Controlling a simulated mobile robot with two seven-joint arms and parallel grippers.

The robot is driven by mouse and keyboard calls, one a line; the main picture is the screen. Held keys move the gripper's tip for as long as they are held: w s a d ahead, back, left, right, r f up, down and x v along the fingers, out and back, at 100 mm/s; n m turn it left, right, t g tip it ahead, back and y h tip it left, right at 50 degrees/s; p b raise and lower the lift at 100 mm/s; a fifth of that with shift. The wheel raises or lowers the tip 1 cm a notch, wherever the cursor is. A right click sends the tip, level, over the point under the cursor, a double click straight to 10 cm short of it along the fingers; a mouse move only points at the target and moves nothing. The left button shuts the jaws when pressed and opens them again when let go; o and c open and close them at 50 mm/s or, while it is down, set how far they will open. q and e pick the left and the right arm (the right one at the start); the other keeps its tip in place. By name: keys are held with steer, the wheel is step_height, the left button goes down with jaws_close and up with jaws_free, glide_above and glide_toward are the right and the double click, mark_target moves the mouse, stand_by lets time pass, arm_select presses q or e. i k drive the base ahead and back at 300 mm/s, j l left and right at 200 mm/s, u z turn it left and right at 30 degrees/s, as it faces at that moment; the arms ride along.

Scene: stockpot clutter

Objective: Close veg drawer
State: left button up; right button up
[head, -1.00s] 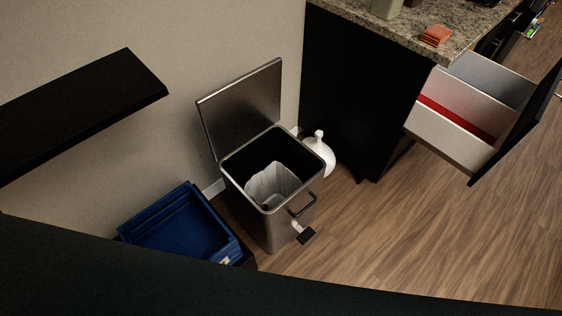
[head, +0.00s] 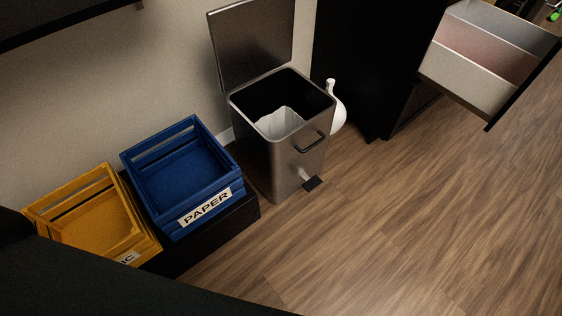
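A drawer (head: 455,85) stands pulled out of the dark cabinet at the upper right of the head view. It has pale walls, a dark front panel (head: 522,88) and a pinkish strip inside. I cannot tell whether it is the veg drawer, and no vegetables show in it. Its far end is cut off by the top of the frame. Neither of my grippers is in view.
An open-lidded metal trash bin (head: 285,150) stands beside the dark cabinet (head: 365,60), with a white bottle-like object (head: 338,108) behind it. A blue PAPER crate (head: 215,180) and a yellow crate (head: 140,240) sit at left. Wood floor (head: 400,220) is clear at right.

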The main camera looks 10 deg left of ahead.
mark_target(481, 55)
steer(key=l+z, duration=0.2)
steer(key=l, duration=0.15)
steer(key=i+l+z, duration=0.2)
steer(key=l, duration=0.15)
steer(key=i+l+z, duration=0.15)
steer(key=l, duration=0.25)
steer(key=l+z, duration=0.2)
steer(key=i+l, duration=0.05)
steer(key=l, duration=0.05)
